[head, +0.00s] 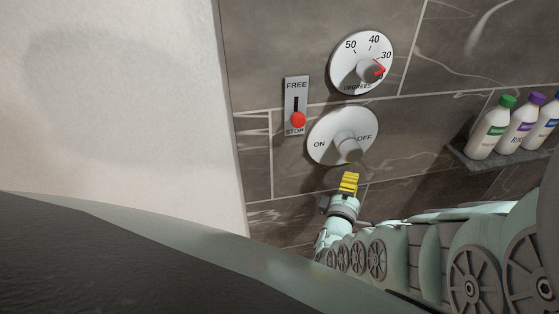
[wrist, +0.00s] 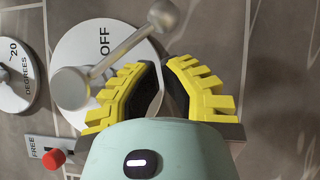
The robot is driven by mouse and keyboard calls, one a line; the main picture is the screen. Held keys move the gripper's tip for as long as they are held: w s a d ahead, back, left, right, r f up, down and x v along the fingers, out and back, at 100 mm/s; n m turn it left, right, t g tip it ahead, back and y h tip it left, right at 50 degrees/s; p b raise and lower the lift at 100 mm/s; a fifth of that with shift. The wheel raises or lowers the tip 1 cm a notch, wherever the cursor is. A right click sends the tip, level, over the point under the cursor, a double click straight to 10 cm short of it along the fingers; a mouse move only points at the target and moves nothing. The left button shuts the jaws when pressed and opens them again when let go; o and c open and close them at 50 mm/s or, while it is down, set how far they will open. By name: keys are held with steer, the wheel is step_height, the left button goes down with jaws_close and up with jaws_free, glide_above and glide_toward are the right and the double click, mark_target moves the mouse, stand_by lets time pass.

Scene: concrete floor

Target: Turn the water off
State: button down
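The round white ON/OFF dial (head: 325,131) is on the tiled wall in the head view, with ON at left and OFF at right. Its grey lever handle (head: 350,148) sticks out and points down toward my gripper. In the wrist view the lever (wrist: 120,50) crosses the dial (wrist: 82,40) beside the OFF label, from its hub to a round end. My gripper (head: 349,176) is just below the handle in the head view. In the wrist view its yellow fingers (wrist: 162,68) come close together beside the lever, with nothing seen between them. Whether they touch the lever is unclear.
A temperature dial (head: 345,48) with a red mark is above, also in the wrist view (wrist: 14,75). A FREE/STOP plate (head: 297,90) with a red knob (head: 298,120) is at left. Several bottles (head: 522,125) stand on a shelf (head: 470,158) at right. A pale wall (head: 120,100) borders the left.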

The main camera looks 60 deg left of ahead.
mark_target(365, 173)
steer(key=shift+w+d+r, duration=0.1)
steer(key=shift+w+d, duration=0.05)
steer(key=shift+w, duration=0.8)
steer(key=shift+w, duration=0.1)
steer(key=shift+w+d+r+n+b, duration=0.1)
steer(key=shift+w+d+n+b, duration=0.05)
steer(key=shift+w+n+b, duration=0.15)
steer(key=shift+w+d+r+n+b, duration=0.1)
steer(key=shift+w+d+n, duration=0.1)
steer(key=shift+w, duration=0.2)
